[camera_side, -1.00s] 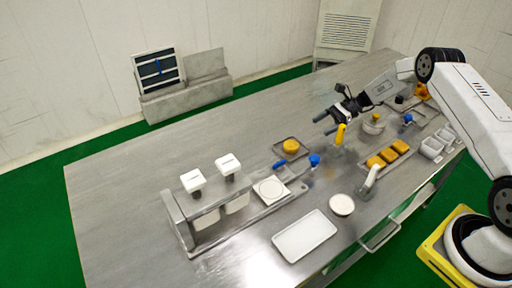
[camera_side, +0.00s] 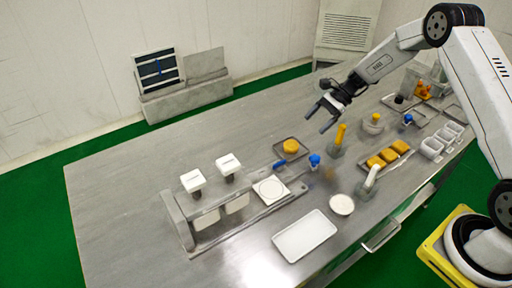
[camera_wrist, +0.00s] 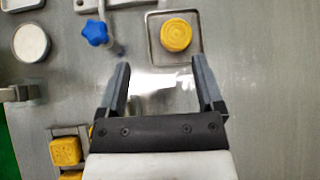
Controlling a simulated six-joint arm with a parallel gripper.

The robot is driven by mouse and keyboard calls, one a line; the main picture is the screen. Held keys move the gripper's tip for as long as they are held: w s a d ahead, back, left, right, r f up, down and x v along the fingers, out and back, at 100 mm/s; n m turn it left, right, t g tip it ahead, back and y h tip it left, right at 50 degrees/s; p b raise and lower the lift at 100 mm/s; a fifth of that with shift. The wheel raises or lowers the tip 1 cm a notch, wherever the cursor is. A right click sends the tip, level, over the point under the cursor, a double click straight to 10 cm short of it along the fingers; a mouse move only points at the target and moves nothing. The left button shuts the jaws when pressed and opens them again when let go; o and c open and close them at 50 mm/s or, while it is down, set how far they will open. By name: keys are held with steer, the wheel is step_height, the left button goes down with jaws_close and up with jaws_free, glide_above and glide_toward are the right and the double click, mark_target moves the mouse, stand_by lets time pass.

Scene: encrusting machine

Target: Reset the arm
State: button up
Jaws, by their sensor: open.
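My gripper (camera_side: 322,117) is open and empty above the metal table (camera_side: 130,180), right of its middle in the side view. In the wrist view the two fingers of my gripper (camera_wrist: 160,85) are spread apart with only bare table between them. A round yellow piece (camera_side: 291,146) sits on a square grey tray to the left of my gripper. In the wrist view this yellow piece (camera_wrist: 176,35) is beyond the fingertips.
A frame with two white-topped units (camera_side: 228,164) stands left of centre. A white tray (camera_side: 304,236) lies at the front. Yellow blocks (camera_side: 388,154), a yellow-handled tool (camera_side: 340,134) and grey containers (camera_side: 432,148) are on the right. The table's far left is clear.

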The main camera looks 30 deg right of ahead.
steer(key=s+a+r+n+h, duration=0.2)
steer(key=s+n+h, duration=0.1)
steer(key=s+n, duration=0.3)
steer(key=s+a+r+n+h, duration=0.3)
steer(key=s+n, duration=0.3)
steer(key=s, duration=0.2)
steer(key=s+a+r+n+t+h, duration=0.1)
steer(key=s+a+r+n+h, duration=0.2)
steer(key=s+n, duration=0.2)
steer(key=shift+s+r+n+h, duration=0.2)
steer(key=shift+s+n+h, duration=0.15)
steer(key=shift+s, duration=1.1)
steer(key=shift+a, duration=0.1)
